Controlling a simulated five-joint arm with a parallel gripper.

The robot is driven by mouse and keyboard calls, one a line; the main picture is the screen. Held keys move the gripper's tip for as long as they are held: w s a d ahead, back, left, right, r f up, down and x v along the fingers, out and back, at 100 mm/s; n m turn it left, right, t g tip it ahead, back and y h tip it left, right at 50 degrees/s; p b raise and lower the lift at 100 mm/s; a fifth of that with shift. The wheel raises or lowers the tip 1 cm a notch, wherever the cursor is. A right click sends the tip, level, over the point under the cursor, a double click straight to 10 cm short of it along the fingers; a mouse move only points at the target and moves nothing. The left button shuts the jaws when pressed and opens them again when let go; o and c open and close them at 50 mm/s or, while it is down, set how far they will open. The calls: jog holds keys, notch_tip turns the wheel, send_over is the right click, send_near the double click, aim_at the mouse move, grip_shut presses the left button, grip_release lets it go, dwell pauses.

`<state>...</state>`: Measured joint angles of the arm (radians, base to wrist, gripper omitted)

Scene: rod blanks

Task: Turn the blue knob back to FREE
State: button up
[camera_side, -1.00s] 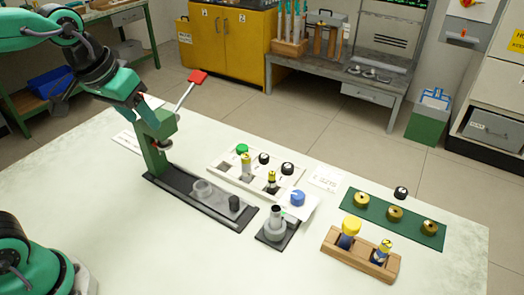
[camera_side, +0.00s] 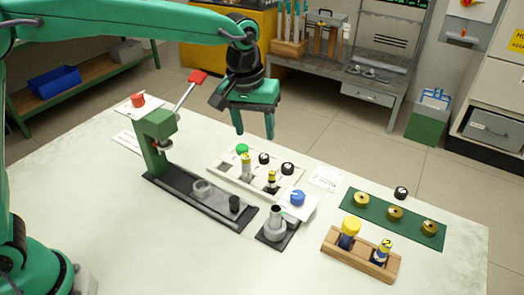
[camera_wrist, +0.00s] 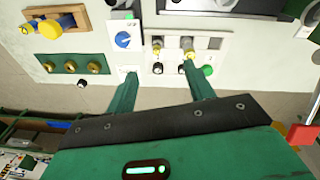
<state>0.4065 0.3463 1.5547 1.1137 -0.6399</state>
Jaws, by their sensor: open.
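The blue knob (camera_side: 298,197) sits on a small white block (camera_side: 309,210) at the front right end of the white tray. In the wrist view the blue knob (camera_wrist: 123,39) shows on its white plate with a pale pointer line; its setting is too small to read. My gripper (camera_side: 254,132) is open and empty, in the air above the table behind the white tray, apart from the knob. In the wrist view the fingers of my gripper (camera_wrist: 160,72) are spread, with the knob beyond and left of them.
The white tray (camera_side: 213,167) holds black-capped, yellow and green pieces. A green press (camera_side: 155,145) with a red-tipped lever stands left. A grey fitting (camera_side: 275,228) stands near the knob. A green mat (camera_side: 377,222) with brass pieces and a wooden rack (camera_side: 345,257) lie right.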

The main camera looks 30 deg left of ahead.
jog(key=n+g, duration=0.1)
send_over(298, 194)
jog(key=shift+y, duration=0.3)
notch_tip(298, 194, down, 10)
jog(key=shift+r, duration=0.25)
jog(key=shift+f, duration=3.9)
jog(key=c, duration=1)
